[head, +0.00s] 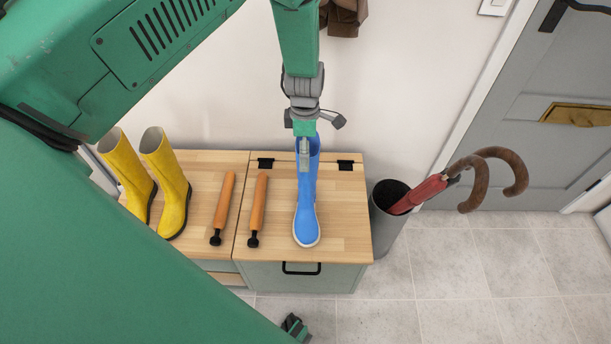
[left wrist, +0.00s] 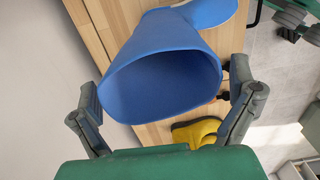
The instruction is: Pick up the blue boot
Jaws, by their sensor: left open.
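The blue boot (head: 306,212) stands upright on the right part of the wooden bench top, its toe pointing to the bench's front edge. My left gripper (head: 305,150) is above and in front of the boot's shaft top in the head view, hiding part of it. In the left wrist view the boot's open mouth (left wrist: 163,82) faces the camera. The fingers of my left gripper (left wrist: 166,92) are open, one on each side of the shaft; contact cannot be told. A dark gripper part, likely my right gripper (head: 294,326), shows at the bottom edge; its jaws are unclear.
Two yellow boots (head: 173,188) stand at the left on the bench (head: 340,215). Two orange-brown handles (head: 258,210) lie beside the blue boot. The wall is close behind; tiled floor is clear in front.

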